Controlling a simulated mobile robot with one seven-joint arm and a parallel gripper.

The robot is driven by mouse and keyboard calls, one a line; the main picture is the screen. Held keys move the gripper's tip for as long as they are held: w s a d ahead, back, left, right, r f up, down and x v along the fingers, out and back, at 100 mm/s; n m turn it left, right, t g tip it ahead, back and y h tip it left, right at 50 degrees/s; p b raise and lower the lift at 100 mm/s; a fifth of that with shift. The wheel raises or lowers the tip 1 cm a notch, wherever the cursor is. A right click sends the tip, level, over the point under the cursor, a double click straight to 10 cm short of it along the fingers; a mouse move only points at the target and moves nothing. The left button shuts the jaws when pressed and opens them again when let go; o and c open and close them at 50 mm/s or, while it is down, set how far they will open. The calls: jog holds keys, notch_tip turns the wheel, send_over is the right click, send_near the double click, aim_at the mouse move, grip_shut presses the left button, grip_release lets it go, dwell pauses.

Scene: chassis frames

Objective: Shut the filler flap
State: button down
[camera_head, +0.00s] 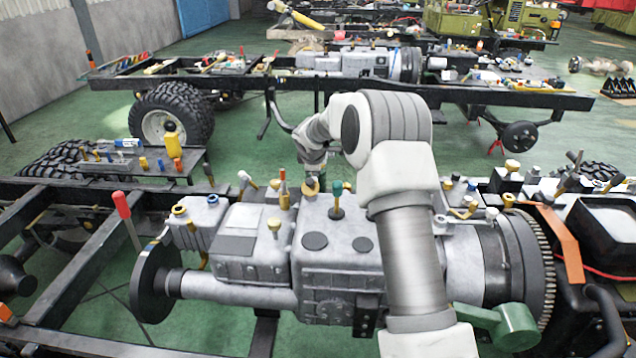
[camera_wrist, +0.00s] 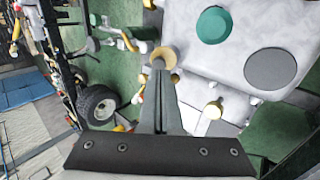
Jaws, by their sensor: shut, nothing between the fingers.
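My gripper (camera_head: 313,172) is above the far edge of the grey gearbox casing (camera_head: 330,265). In the wrist view its fingers (camera_wrist: 158,72) are together and empty. A gold round fitting (camera_wrist: 163,57) lies just beyond the fingertips, partly covered by them; I cannot tell whether they touch. A gold piece also shows below my gripper in the head view (camera_head: 311,184). I cannot make out clearly which part is the filler flap or how far it stands open.
A green-topped post (camera_head: 336,200) stands close to the right of my gripper. Other gold-topped fittings (camera_head: 274,224) rise from the casing. A red-handled lever (camera_head: 122,206) stands at the left. A second chassis with a large tyre (camera_head: 172,115) is behind, across green floor.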

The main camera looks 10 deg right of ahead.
aim_at(318, 184)
jog(key=p+x, duration=0.1)
jog(key=x, duration=1.1)
jog(key=shift+w+f+p, duration=0.1)
jog(key=shift+w+p, duration=0.1)
jog(key=shift+p, duration=0.15)
jog(key=shift+w+d+f+b, duration=0.1)
jog(key=shift+w+f+b, duration=0.15)
jog(key=shift+b, duration=0.5)
jog(key=w+b, duration=0.1)
jog(key=b, duration=0.1)
jog(key=w+f+b, duration=0.1)
jog(key=b, duration=0.1)
jog(key=shift+w+d+f, duration=0.1)
jog(key=shift+w+d, duration=0.1)
jog(key=shift+d, duration=0.2)
jog(key=shift+w+f+b, duration=0.1)
jog(key=shift+w+b, duration=0.05)
jog(key=shift+b, duration=0.3)
